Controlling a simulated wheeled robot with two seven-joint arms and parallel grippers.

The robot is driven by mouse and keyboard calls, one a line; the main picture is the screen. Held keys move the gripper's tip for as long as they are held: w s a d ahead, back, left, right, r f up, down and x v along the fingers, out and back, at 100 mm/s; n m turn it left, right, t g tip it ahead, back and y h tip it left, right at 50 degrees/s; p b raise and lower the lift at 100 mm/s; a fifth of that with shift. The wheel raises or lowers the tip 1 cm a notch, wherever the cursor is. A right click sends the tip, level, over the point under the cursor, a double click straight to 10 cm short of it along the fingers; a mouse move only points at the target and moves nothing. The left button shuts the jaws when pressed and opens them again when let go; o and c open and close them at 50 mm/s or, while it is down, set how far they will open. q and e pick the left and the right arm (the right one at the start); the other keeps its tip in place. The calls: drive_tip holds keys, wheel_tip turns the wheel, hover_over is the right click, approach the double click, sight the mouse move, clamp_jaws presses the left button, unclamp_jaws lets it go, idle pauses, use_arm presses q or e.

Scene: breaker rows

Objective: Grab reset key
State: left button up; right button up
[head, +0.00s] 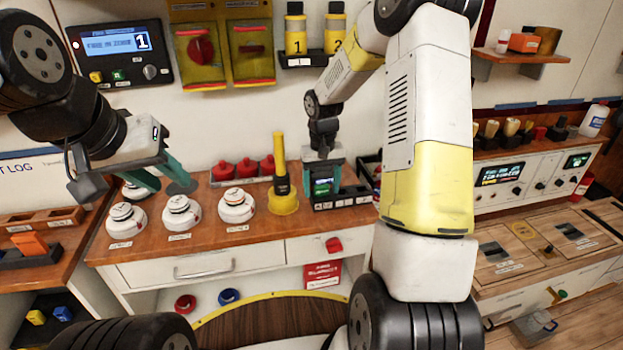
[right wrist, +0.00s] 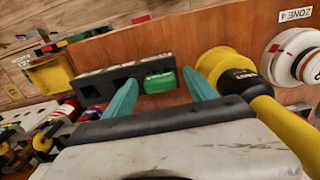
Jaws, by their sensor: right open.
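A green block (right wrist: 160,82), which looks like the reset key, sits in a black slotted rack (right wrist: 115,75) on the wooden counter. In the head view the rack (head: 350,200) is at the counter's right part. My right gripper (right wrist: 160,88) is open, its teal fingers pointing down with one on either side of the green block. Whether they touch it cannot be told. In the head view the right gripper (head: 322,188) partly hides the block. My left gripper (head: 162,182) is open and empty above the left white detectors.
A yellow and black tool (head: 282,190) stands close left of the right gripper. White round detectors (head: 236,205) line the counter's front, with red-topped items (head: 246,168) behind. A wall panel (head: 115,52) shows zone 1. Two yellow bottles (head: 296,32) sit on a shelf above.

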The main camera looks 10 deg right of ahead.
drive_tip(key=c, duration=1.4)
drive_tip(key=shift+r, duration=0.2)
